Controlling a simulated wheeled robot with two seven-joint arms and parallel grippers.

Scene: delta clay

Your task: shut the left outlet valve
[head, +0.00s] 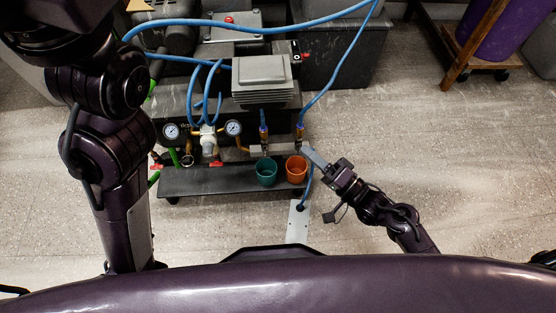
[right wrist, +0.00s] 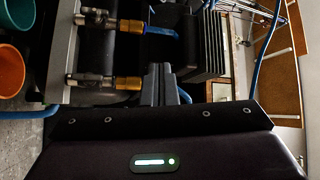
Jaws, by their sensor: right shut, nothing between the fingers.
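The left outlet (head: 263,134), with a blue and brass fitting, stands above the teal cup in the head view. The right outlet (head: 299,132) stands above the orange cup. In the right wrist view the left outlet (right wrist: 130,27) is the upper brass fitting with its silver valve body (right wrist: 96,17); the right outlet (right wrist: 128,83) is below it. I cannot tell how the valve handles are turned. My right gripper (head: 307,152) is shut and empty, just right of the right outlet; its fingers (right wrist: 159,84) also show in the right wrist view. My left gripper is out of view.
The teal cup (head: 267,172) and orange cup (head: 296,169) stand on a dark shelf (head: 215,182) below the outlets. Two gauges, including the left gauge (head: 171,131), and red handles sit further left. Blue hoses (head: 340,65) run above. The floor to the right (head: 460,160) is clear.

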